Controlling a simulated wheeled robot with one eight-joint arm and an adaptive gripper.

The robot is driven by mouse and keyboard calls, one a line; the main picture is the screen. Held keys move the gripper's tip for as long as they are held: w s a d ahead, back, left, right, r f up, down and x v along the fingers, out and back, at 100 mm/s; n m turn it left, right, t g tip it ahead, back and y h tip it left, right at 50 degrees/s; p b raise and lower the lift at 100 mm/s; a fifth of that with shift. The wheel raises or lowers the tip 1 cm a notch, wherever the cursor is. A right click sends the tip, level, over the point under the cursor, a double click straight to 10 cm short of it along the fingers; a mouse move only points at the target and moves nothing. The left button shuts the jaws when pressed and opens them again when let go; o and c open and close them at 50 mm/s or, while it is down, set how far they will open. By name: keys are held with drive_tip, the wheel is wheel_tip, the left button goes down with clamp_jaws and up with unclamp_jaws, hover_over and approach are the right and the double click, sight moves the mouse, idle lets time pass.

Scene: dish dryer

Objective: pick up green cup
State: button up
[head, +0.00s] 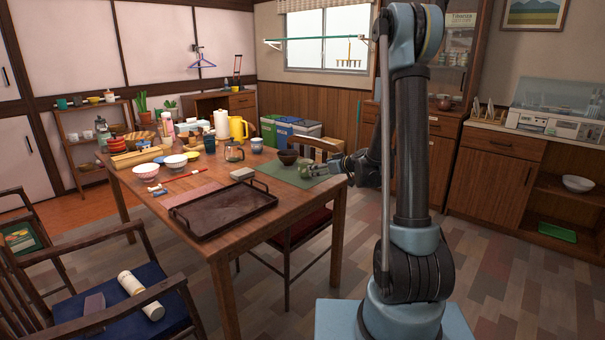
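A small grey-green cup (305,168) stands on the green mat (272,172) at the right end of the table in the head view. It is small and its colour is hard to be sure of. My gripper (321,170) is low over the mat's right edge, pointing left, with its tips close to this cup's right side. I cannot tell whether they touch it or how far the fingers are apart. A teal-green cup (62,104) also sits on the shelf at the far left, well away from my gripper.
A dark bowl (288,157) stands just left of the small cup. A brown tray (222,207) fills the table's near side. A chair stands behind the mat.

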sight(306, 170)
drive_tip(key=shift+x, duration=5.5)
drive_tip(key=c, duration=1.4)
